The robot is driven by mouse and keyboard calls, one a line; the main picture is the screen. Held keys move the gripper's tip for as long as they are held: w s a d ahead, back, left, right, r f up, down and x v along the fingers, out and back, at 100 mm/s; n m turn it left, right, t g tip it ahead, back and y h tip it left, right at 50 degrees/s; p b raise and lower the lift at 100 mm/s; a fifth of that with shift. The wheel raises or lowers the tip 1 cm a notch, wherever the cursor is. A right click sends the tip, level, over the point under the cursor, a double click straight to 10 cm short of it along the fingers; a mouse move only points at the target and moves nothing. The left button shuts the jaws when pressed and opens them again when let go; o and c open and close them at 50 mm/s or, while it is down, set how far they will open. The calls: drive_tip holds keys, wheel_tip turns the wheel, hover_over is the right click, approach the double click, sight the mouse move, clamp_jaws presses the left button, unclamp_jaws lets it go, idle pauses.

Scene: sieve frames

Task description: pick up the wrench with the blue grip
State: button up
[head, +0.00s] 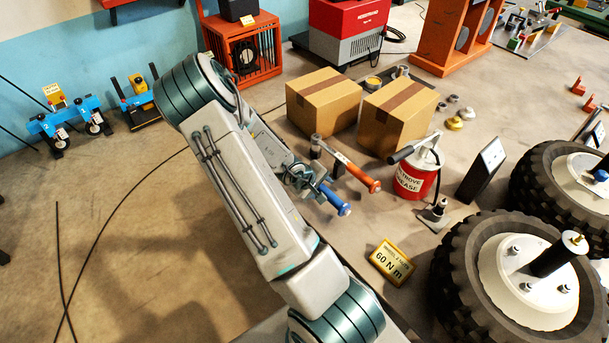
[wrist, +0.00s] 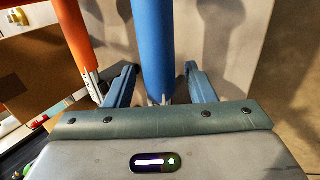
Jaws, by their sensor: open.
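The wrench with the blue grip (head: 337,203) lies at the near left edge of the grey surface; its blue grip (wrist: 153,40) runs between my fingers in the wrist view. My gripper (wrist: 160,72) is open, with one finger on each side of the blue grip and a visible gap at both sides. In the head view my gripper (head: 313,187) is at the wrench and hides its other end. A similar tool with an orange grip (head: 364,180) lies just to the right; it also shows in the wrist view (wrist: 72,30).
Two cardboard boxes (head: 322,103) (head: 397,115) stand behind the tools. A red grease bucket (head: 415,178), a yellow 60 N m sign (head: 391,262) and large tyres (head: 455,290) are to the right. Open floor (head: 130,220) lies to the left.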

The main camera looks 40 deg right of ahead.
clamp_jaws()
drive_tip(key=shift+r, duration=0.1)
